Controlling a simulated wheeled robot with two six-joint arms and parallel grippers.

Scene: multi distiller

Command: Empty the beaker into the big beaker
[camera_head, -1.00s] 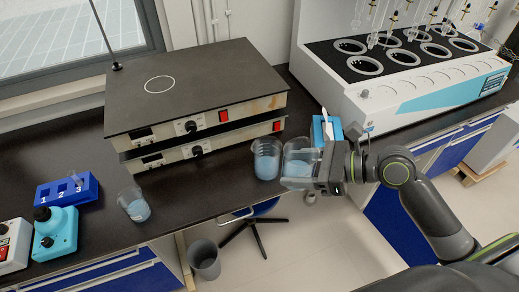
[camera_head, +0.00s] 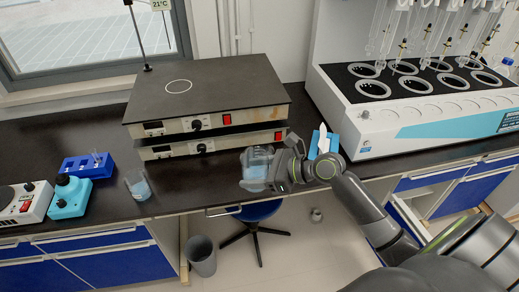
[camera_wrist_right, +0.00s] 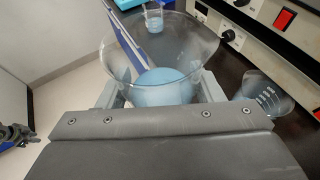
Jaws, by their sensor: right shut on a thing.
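My right gripper (camera_head: 270,172) is shut on a clear beaker (camera_wrist_right: 158,78) holding pale blue liquid. The beaker is close to upright, at the bench's front edge before the hot plates; it also shows in the head view (camera_head: 254,176). A second clear beaker (camera_wrist_right: 262,92) with graduation marks stands beside it in the wrist view; in the head view the held one largely overlaps it. A smaller beaker (camera_head: 138,186) with blue liquid stands further left.
Stacked hot plates (camera_head: 205,100) stand behind the held beaker. A multi-place distiller (camera_head: 420,110) is at right, with a blue holder (camera_head: 324,143) before it. A blue rack (camera_head: 88,167) and a teal device (camera_head: 69,196) are at left. Bench between the small beaker and held beaker is clear.

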